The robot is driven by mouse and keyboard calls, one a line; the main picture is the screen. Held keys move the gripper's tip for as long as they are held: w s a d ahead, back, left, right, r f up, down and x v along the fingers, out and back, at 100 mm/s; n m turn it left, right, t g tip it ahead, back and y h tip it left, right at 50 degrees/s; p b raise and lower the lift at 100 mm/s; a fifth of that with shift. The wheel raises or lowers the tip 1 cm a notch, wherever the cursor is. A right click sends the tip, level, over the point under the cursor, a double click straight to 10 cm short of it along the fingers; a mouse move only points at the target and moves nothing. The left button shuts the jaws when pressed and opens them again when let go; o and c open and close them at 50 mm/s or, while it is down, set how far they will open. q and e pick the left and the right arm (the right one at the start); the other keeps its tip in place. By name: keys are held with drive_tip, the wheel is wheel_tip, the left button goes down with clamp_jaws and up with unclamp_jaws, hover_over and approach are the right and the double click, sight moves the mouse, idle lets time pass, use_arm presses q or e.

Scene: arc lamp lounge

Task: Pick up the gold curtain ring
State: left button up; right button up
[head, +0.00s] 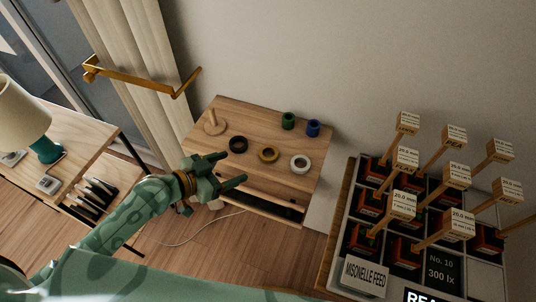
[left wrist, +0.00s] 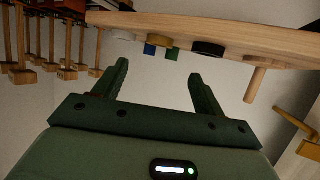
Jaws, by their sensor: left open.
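The gold curtain ring (head: 268,154) lies flat on the small wooden table (head: 255,116), between a black ring (head: 238,144) and a white ring (head: 300,164). My left gripper (head: 226,169) is open and empty, near the table's front left edge, short of the rings and apart from the gold one. In the left wrist view, which is upside down, the gold ring (left wrist: 166,43) shows edge-on at the table, beyond the open fingers (left wrist: 160,72). My right gripper is not in view.
A wooden peg on a round base (head: 213,122) stands at the table's left. A rack with several tagged posts (head: 405,160) is at right. A lamp (head: 48,150) stands on a left side table.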

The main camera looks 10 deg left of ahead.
use_arm(q)
approach(274, 151)
drive_tip(key=shift+d, duration=0.25)
drive_tip(key=x, duration=0.5)
drive_tip(key=shift+w+d+f+b, duration=0.1)
drive_tip(key=shift+w+d+b, duration=0.05)
drive_tip(key=shift+w+b, duration=0.2)
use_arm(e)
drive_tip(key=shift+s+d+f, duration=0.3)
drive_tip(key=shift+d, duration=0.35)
use_arm(q)
drive_tip(key=c, duration=1.1)
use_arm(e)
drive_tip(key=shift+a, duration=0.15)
